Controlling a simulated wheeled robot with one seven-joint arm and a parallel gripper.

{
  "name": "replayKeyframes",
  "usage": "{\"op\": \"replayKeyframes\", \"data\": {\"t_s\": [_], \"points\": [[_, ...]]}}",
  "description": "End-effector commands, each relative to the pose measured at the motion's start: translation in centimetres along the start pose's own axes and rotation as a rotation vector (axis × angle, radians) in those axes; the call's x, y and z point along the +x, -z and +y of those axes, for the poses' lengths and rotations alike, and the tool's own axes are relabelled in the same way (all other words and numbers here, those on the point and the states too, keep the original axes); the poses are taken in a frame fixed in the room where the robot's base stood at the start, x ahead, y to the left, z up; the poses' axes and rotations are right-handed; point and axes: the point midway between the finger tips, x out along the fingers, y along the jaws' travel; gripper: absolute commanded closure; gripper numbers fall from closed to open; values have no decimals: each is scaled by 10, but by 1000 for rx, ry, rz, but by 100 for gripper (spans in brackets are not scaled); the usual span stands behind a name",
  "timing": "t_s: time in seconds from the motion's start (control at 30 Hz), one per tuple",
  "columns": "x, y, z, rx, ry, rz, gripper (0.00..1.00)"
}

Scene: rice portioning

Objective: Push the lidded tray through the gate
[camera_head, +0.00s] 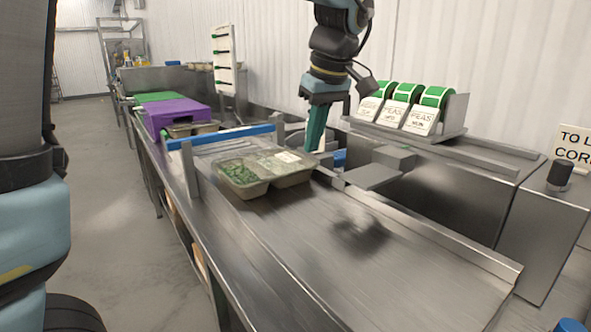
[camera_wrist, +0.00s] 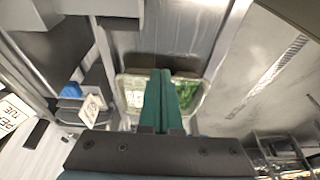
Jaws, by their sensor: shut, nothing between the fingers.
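The tray (camera_head: 262,174) sits flat on the steel work surface, with green peas in one compartment and pale contents in the other. A pale label shows on its top; a clear lid is hard to make out. The gate (camera_head: 222,136) is a blue bar on grey posts, just behind and left of the tray. My gripper (camera_head: 315,147) points down at the tray's far right side, shut and empty. In the wrist view, its green fingers (camera_wrist: 160,74) overlap the middle of the tray (camera_wrist: 190,97); I cannot tell whether they touch it.
A purple box (camera_head: 178,112) and another tray (camera_head: 192,128) stand beyond the gate. Label rolls (camera_head: 405,105) stand on the machine at the right. A grey block and plate (camera_head: 372,176) stick out at the surface's right edge. The near steel surface (camera_head: 330,265) is clear.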

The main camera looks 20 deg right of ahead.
Motion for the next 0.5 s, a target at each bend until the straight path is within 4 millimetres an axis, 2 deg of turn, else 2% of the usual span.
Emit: {"op": "replayKeyframes", "data": {"t_s": [0.17, 0.5], "points": [[16, 0, 0, -2, 4, 0, 100], [84, 0, -1, -1, 7, -2, 100]]}}
